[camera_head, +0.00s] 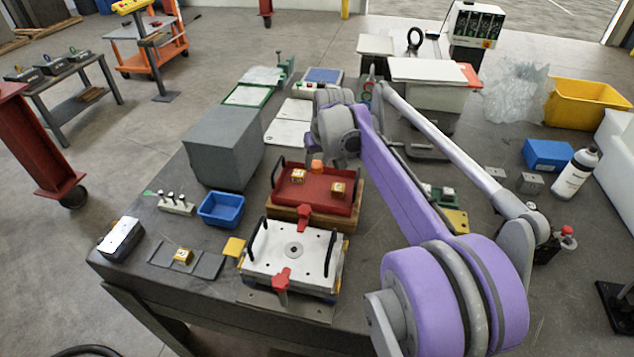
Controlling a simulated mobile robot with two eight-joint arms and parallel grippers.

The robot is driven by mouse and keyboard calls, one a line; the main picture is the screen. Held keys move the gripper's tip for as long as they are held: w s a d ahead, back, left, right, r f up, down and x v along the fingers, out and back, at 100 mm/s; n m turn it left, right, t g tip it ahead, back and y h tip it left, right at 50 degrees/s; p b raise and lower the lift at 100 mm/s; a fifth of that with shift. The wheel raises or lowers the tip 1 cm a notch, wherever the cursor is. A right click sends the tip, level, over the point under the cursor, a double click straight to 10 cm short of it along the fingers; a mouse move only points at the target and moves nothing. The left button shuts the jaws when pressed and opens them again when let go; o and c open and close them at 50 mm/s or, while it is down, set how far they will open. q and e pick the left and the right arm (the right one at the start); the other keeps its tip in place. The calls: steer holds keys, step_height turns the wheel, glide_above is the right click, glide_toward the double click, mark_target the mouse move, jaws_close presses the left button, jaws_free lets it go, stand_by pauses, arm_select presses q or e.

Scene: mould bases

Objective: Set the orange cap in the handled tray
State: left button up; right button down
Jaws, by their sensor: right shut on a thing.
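The orange cap (317,166) shows at the far side of the red handled tray (318,202), just below my right wrist. The tray has black handles at its left and right ends and holds two small yellow-and-white blocks (298,175). My right gripper (319,157) points down there and is shut on the cap; its fingers are mostly hidden by the wrist. I cannot tell whether the cap touches the tray floor. My left gripper is not in view.
A grey box (222,148) and blue bin (221,209) are to the left. A white bottle (575,174), blue box (548,155) and yellow bin (585,103) stand right.

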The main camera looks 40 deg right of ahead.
mark_target(315, 188)
step_height(315, 188, down, 3)
steer(key=shift+s+a+r, duration=0.1)
steer(key=shift+f, duration=2.25)
steer(key=shift+f, duration=0.15)
steer(key=shift+c, duration=2.2)
jaws_free()
steer(key=shift+r, duration=0.45)
steer(key=v, duration=1.1)
steer(key=shift+r, duration=0.25)
